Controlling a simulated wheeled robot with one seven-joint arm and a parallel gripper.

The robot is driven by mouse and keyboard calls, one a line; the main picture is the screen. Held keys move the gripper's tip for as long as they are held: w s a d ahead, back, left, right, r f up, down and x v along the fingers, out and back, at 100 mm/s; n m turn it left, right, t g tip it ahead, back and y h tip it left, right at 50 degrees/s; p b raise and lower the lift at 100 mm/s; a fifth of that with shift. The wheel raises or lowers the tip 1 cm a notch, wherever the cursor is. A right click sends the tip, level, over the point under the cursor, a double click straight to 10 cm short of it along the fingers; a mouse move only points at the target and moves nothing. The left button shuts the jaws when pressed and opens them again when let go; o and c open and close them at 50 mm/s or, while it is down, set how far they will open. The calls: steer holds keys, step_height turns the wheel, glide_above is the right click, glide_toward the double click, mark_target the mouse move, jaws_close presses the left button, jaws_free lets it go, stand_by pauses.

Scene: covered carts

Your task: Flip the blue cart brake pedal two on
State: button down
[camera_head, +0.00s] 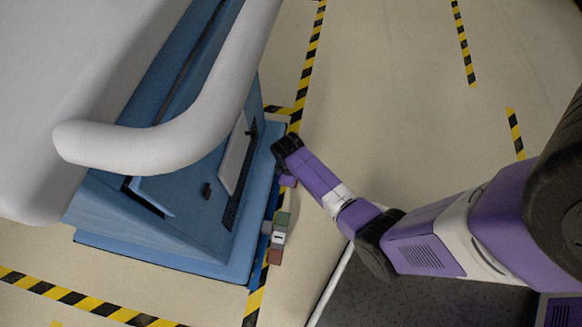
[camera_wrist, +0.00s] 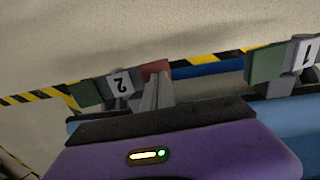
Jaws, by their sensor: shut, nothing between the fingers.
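The blue cart (camera_head: 165,205) stands at the left in the head view. Pedal two, with a green end, a white label "2" (camera_wrist: 122,85) and a red end (camera_wrist: 155,69), lies just ahead of my gripper in the wrist view. My gripper (camera_wrist: 158,77) is shut, with its grey fingers in front of the red end. I cannot tell whether they touch it. In the head view my gripper (camera_head: 287,181) is low beside the cart's right edge, and pedal two is hidden behind my arm there.
Pedal one (camera_head: 278,238), green, white and red, sticks out from the same cart edge; its label "1" (camera_wrist: 304,55) shows in the wrist view. A large grey cover (camera_head: 180,140) overhangs the cart. Yellow-black tape (camera_head: 310,55) marks the floor. Open floor lies beyond my arm.

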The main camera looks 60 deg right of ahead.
steer(key=shift+a+f, duration=0.15)
steer(key=shift+s+a+f, duration=0.1)
steer(key=shift+f, duration=0.35)
steer(key=shift+a+f, duration=0.1)
steer(key=shift+f, duration=0.05)
step_height(320, 180, up, 14)
steer(key=s+a+p, duration=0.1)
steer(key=a+p, duration=0.1)
steer(key=p, duration=0.8)
steer(key=shift+a, duration=0.4)
steer(key=shift+s, duration=0.1)
